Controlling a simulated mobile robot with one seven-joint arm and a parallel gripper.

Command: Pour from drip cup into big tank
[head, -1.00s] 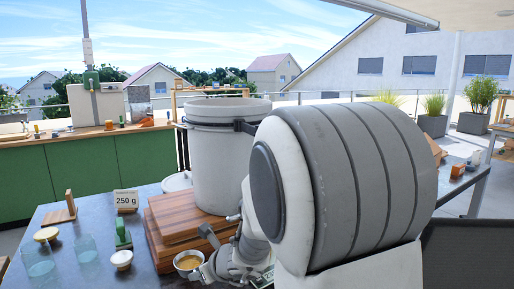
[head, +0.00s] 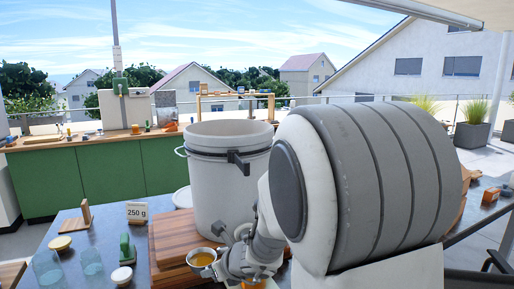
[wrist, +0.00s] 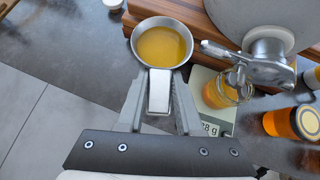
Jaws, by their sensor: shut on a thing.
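The drip cup (wrist: 162,46) is a small round metal cup with amber honey in it. My gripper (wrist: 160,85) is shut on its near side in the wrist view and holds it level. In the head view the cup (head: 201,260) is low beside the wooden blocks, left of my wrist. The big tank (head: 226,170) is a tall pale bucket with an open top, standing on the wooden blocks. Its rim is well above the cup. The tank's metal tap (wrist: 265,60) is right of the cup in the wrist view. The tank's inside is hidden.
A glass jar with honey (wrist: 226,90) stands on a scale (wrist: 208,118) under the tap. Another honey jar (wrist: 293,123) is at right. The wooden blocks (head: 170,240) carry the tank. A 250 g sign (head: 137,212) and glasses (head: 47,267) stand on the table's left.

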